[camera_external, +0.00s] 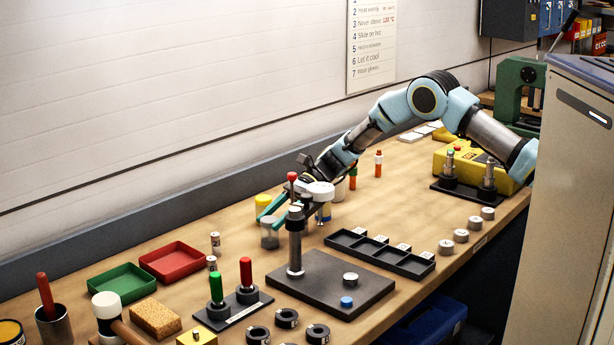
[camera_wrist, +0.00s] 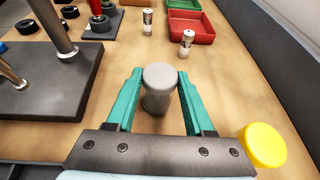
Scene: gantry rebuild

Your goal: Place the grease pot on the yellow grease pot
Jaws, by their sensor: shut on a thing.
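My arm partly hides the area around the gripper (camera_external: 272,213) in the external view.
A dark press stand (camera_external: 335,283) with a post is close to my gripper, on the side away from the wall. A red tray (camera_external: 176,262), a green tray (camera_external: 123,282) and small batteries lie to the left.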

